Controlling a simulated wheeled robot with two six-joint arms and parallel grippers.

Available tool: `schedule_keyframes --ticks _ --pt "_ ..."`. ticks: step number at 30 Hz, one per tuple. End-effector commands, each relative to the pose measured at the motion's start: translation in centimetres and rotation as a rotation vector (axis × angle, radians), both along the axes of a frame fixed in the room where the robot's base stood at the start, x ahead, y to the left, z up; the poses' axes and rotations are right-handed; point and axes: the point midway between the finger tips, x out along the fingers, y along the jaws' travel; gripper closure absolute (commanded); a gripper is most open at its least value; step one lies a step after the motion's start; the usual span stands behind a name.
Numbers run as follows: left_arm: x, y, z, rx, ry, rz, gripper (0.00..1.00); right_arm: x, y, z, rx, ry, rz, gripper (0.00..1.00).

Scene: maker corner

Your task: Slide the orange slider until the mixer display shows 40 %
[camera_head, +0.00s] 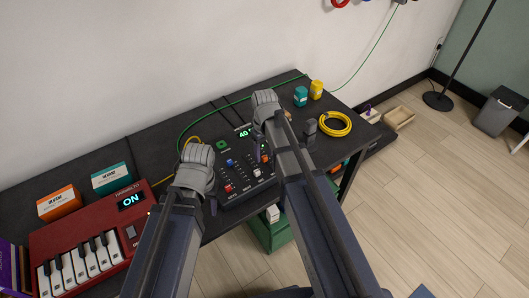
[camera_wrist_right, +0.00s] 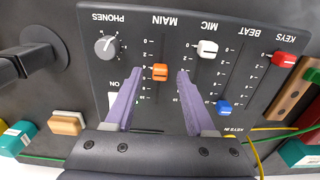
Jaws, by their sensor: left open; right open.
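The black mixer (camera_head: 235,185) lies on the dark table, and its green display (camera_head: 243,132) reads 40, with its right end close to my right arm. The orange slider (camera_wrist_right: 160,72) is in the MAIN track in the right wrist view and also shows in the head view (camera_head: 265,158). My right gripper (camera_wrist_right: 160,78) is open, with one purple finger on each side of the orange slider and visible gaps between. My left gripper (camera_head: 212,204) is by the mixer's left edge, its fingers mostly hidden behind its wrist.
White (camera_wrist_right: 207,48), blue (camera_wrist_right: 224,106) and red (camera_wrist_right: 284,60) sliders stand beside the orange one. A red keyboard (camera_head: 85,240) is at the left.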

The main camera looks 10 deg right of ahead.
Motion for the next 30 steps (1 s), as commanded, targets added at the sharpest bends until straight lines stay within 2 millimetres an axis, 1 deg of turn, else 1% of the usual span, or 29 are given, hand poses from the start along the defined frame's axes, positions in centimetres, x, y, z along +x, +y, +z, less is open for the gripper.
schedule_keyframes --ticks 1,9,12,15,19,27,29,30 --pt "0.0 0.0 0.9 0.0 0.0 0.0 0.5 0.0 0.0 0.9 0.0 0.0 0.0 0.45" --pt "0.0 0.0 4.5 0.0 0.0 0.0 0.5 0.0 0.0 4.5 0.0 0.0 0.0 0.45" --pt "0.0 0.0 5.7 0.0 0.0 0.0 0.5 0.0 0.0 5.7 0.0 0.0 0.0 0.45" --pt "0.0 0.0 6.6 0.0 0.0 0.0 0.5 0.0 0.0 6.6 0.0 0.0 0.0 0.45" --pt "0.0 0.0 7.0 0.0 0.0 0.0 0.5 0.0 0.0 7.0 0.0 0.0 0.0 0.45" --pt "0.0 0.0 6.8 0.0 0.0 0.0 0.5 0.0 0.0 6.8 0.0 0.0 0.0 0.45" --pt "0.0 0.0 6.8 0.0 0.0 0.0 0.5 -0.6 0.4 6.8 -0.003 0.001 0.002 0.45" --pt "0.0 0.0 6.8 0.0 0.0 0.0 0.5 -1.4 1.1 6.8 -0.006 0.004 0.003 0.45"
